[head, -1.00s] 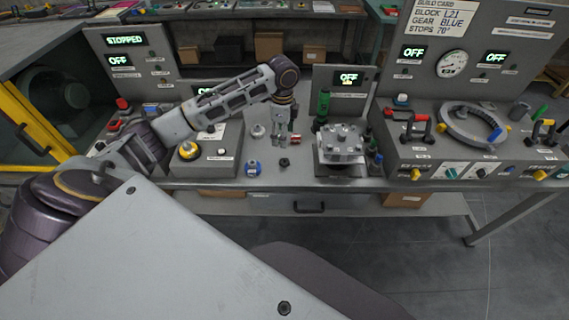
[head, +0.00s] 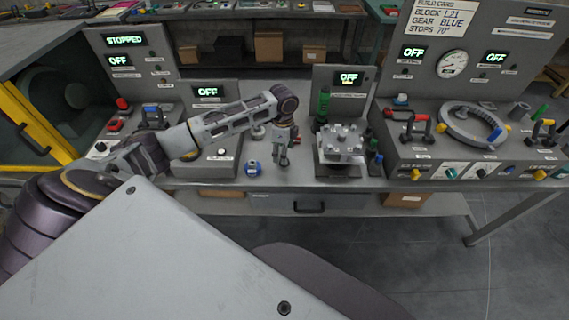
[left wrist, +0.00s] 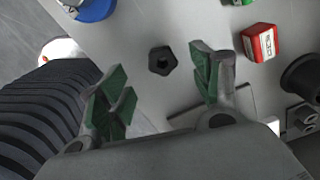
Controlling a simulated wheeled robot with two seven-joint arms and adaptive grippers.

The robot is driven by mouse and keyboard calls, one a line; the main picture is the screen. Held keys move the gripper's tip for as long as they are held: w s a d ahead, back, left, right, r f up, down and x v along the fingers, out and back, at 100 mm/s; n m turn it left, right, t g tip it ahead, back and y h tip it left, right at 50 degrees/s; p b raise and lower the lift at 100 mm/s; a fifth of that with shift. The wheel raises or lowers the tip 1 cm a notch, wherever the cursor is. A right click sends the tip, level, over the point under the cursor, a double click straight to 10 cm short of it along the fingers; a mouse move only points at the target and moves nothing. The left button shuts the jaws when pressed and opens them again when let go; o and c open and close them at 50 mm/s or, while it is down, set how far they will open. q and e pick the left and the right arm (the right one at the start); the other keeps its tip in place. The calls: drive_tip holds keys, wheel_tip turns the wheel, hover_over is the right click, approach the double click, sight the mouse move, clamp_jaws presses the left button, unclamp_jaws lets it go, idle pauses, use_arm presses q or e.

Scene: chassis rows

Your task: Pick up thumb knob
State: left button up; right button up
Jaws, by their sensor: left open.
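A small black knob with a hole in its middle, which looks like the thumb knob (left wrist: 162,60), lies on the grey bench top in the left wrist view. It is between the lines of my left gripper's two green-padded fingers and a little beyond them, with no contact visible. My left gripper (left wrist: 160,92) is open and empty. In the head view my left gripper (head: 283,159) points down low over the bench, and it hides the knob there. My right gripper is not in view.
A blue-banded round part (head: 253,168) stands left of the gripper; its blue side (left wrist: 92,8) shows in the wrist view. A red box (left wrist: 261,42) and a black cylinder (left wrist: 303,76) lie to the right. A bolted metal block (head: 341,142) stands right of the gripper.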

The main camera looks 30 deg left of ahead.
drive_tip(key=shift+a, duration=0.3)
use_arm(q)
drive_tip(key=shift+f, duration=0.1)
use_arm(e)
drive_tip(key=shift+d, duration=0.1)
use_arm(q)
drive_tip(key=shift+d+f, duration=0.1)
drive_tip(key=shift+f, duration=0.15)
drive_tip(key=f, duration=0.4)
drive_tip(key=shift+w+d, duration=0.15)
drive_tip(key=shift+w, duration=0.05)
drive_tip(key=shift+f, duration=0.25)
drive_tip(key=c, duration=0.9)
drive_tip(key=shift+c, duration=0.3)
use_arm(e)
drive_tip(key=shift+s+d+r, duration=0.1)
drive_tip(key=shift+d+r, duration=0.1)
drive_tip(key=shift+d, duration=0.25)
